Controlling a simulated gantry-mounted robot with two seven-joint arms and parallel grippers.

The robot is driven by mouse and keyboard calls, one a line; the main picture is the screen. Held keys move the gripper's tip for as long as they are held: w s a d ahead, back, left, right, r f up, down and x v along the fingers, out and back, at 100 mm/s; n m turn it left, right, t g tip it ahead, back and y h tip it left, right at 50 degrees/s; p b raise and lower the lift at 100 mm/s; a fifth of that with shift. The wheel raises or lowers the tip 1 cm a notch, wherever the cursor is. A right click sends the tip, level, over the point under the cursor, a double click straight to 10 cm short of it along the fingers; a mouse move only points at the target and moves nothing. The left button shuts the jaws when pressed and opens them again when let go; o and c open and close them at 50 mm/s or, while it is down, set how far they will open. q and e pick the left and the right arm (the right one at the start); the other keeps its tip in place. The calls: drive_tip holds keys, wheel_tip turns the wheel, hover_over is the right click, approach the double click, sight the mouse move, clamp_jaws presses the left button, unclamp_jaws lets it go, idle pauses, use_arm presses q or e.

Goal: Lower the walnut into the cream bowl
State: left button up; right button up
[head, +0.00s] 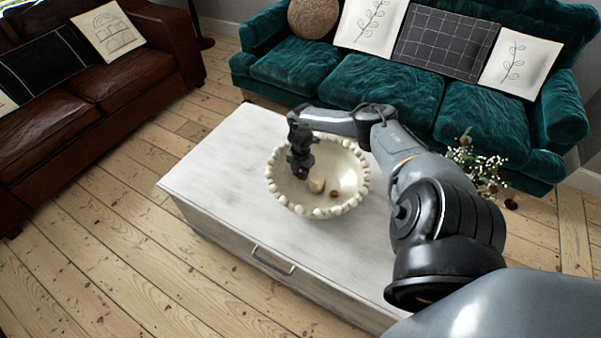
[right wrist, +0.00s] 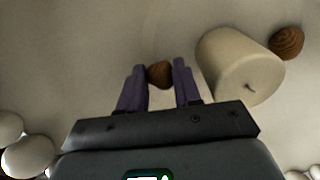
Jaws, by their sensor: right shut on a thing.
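The cream bowl (head: 349,170), with a beaded rim, stands on the white coffee table. My right gripper (head: 301,173) reaches down inside the bowl's left part. In the right wrist view its fingers (right wrist: 160,80) are shut on a brown walnut (right wrist: 160,72), held between the fingertips. The bowl's pale inner surface (right wrist: 80,45) fills the background there; I cannot tell whether the held walnut touches it. In the head view the held walnut is hidden by the gripper. My left gripper is not in view.
A cream candle (head: 316,183) lies in the bowl, right of the gripper, with a second walnut (head: 334,194) beside it. The white table (head: 230,160) is clear around the bowl. A vase of flowers (head: 478,165) shows at the right. Teal and brown sofas stand beyond.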

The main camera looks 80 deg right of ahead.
drive_tip(key=shift+f+b, duration=0.3)
drive_tip(key=shift+f, duration=0.15)
idle(0.3)
drive_tip(key=o, duration=1.1)
drive_tip(key=shift+s, duration=0.15)
